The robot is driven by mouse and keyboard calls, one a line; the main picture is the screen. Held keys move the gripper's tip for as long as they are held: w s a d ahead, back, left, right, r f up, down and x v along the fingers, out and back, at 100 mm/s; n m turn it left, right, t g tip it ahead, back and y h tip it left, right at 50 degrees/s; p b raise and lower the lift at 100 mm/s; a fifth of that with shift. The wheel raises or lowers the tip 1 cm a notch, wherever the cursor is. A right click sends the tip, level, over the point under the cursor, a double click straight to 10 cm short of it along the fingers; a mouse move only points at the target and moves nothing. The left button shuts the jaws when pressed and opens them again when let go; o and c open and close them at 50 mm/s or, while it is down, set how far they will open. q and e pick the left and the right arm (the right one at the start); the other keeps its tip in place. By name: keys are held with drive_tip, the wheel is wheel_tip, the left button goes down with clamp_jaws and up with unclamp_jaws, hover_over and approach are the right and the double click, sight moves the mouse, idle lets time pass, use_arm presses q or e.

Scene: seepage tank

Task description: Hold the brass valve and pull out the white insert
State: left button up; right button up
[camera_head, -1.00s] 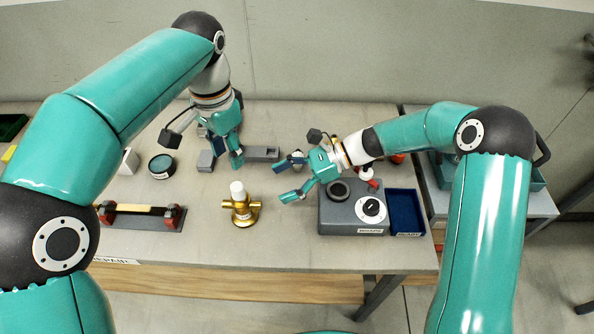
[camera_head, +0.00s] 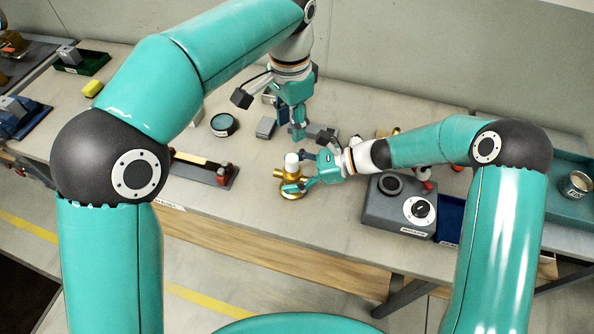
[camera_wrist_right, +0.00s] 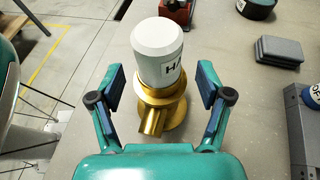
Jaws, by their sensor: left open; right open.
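The brass valve (camera_head: 281,175) stands upright on the table, with the white insert (camera_head: 291,160) sticking out of its top. In the right wrist view the valve (camera_wrist_right: 163,100) and the white insert (camera_wrist_right: 157,50), which carries dark lettering, are in the middle. My right gripper (camera_head: 299,172) is open, its fingers on either side of the valve; in the right wrist view there is a gap between each finger and the brass. My left gripper (camera_head: 298,132) is open and empty, above and behind the valve. Part of the valve is hidden behind my right gripper.
A grey box with a dial (camera_head: 395,205) stands to the right of the valve. A rack with red ends (camera_head: 200,168) lies to the left. A round dark tin (camera_head: 223,125) and grey blocks (camera_head: 265,127) are behind. The table's front is clear.

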clamp_jaws()
idle(1.0)
